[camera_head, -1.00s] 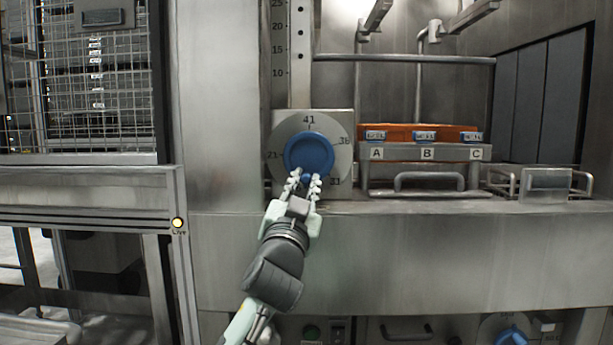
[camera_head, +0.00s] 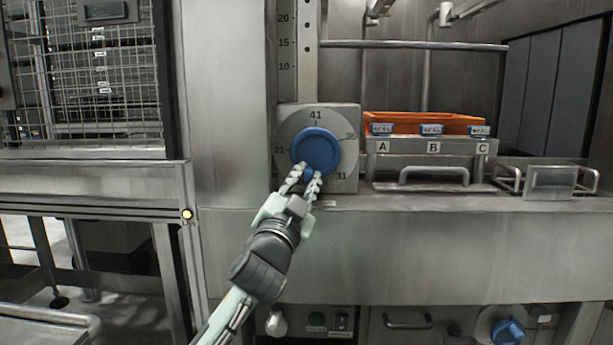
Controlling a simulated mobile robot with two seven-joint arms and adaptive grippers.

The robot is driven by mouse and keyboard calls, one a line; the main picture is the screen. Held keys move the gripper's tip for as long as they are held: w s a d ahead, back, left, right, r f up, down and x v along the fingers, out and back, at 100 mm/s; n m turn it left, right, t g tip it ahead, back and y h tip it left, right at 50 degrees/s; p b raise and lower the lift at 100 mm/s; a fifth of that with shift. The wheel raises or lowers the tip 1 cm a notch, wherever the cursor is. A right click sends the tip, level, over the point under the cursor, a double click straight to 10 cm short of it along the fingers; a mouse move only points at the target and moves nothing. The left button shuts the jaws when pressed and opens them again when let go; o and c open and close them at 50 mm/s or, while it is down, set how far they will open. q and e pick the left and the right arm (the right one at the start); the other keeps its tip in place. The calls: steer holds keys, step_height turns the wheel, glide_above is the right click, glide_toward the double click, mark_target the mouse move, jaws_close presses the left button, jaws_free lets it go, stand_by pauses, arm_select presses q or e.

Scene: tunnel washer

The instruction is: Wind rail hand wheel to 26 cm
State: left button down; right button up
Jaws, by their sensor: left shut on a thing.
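The blue hand wheel (camera_head: 316,150) sits on a round grey dial plate (camera_head: 346,160) marked 41, 36, 31 and 21. A small blue crank knob (camera_head: 309,173) is at the wheel's lower edge, slightly left of straight down. My left gripper (camera_head: 307,178) reaches up from below and is shut on this knob, which its fingers partly hide. Above the wheel, a vertical scale (camera_head: 286,50) shows 20, 15 and 10 beside a slotted metal post (camera_head: 307,50). No clear pointer or reading is visible on the scale. My right gripper is out of view.
An orange tray (camera_head: 420,119) stands behind labels A, B and C, right of the dial. A metal handle (camera_head: 434,176) sticks out below it. A wire cage (camera_head: 105,80) and a lit lamp (camera_head: 187,214) are at left. Another blue knob (camera_head: 507,331) is at lower right.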

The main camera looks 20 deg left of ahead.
arm_select(q)
steer(key=shift+a+r, duration=0.1)
steer(key=c, duration=1.4)
jaws_free()
steer(key=shift+s, duration=0.15)
steer(key=shift+s+f, duration=0.25)
steer(key=shift+s, duration=0.05)
steer(key=v, duration=1.1)
steer(key=shift+s+r, duration=0.1)
